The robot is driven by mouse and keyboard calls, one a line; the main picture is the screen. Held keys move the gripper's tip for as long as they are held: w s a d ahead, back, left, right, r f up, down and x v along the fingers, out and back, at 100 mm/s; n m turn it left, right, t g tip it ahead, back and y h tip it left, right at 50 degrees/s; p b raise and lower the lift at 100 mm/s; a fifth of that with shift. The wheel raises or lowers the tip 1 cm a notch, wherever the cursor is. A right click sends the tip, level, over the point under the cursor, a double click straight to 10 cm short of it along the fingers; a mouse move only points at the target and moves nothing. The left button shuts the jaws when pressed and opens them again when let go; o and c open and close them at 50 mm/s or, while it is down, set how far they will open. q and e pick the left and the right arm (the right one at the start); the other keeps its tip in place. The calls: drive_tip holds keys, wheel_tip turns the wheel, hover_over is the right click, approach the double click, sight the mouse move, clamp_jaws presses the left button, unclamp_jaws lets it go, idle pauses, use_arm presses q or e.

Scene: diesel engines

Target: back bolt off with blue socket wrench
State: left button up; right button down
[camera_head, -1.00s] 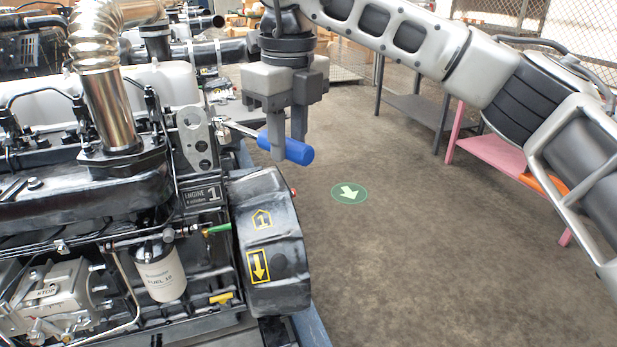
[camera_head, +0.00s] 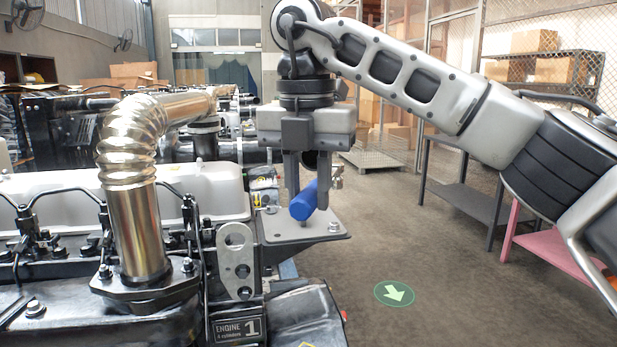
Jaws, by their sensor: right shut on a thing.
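My right gripper (camera_head: 307,200) comes down from above and is shut on the blue handle (camera_head: 300,206) of the socket wrench. The handle slants toward the camera. Its metal head (camera_head: 337,178) shows just right of the fingers, above the flat mounting plate (camera_head: 295,231). The wrench appears apart from the plate, though depth is hard to judge. One bolt (camera_head: 334,227) sits at the plate's right corner, and another (camera_head: 271,209) sits toward its back left. My left gripper is not in view.
The engine with its silver exhaust pipe (camera_head: 137,220) and upright lifting bracket (camera_head: 236,262) fills the left. A grey table (camera_head: 465,200) and a pink table (camera_head: 560,247) stand at right. The floor around the green arrow marker (camera_head: 394,293) is clear.

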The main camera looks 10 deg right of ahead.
drive_tip(key=shift+f, duration=1.7)
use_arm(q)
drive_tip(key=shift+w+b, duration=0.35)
use_arm(e)
wheel_tip(320, 180, down, 2)
drive_tip(key=shift+f, duration=0.1)
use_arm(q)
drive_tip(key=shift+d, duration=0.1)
use_arm(e)
drive_tip(key=shift+s, duration=0.1)
use_arm(q)
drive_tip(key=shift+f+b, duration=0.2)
drive_tip(key=shift+b, duration=0.1)
use_arm(e)
drive_tip(key=shift+f, duration=0.25)
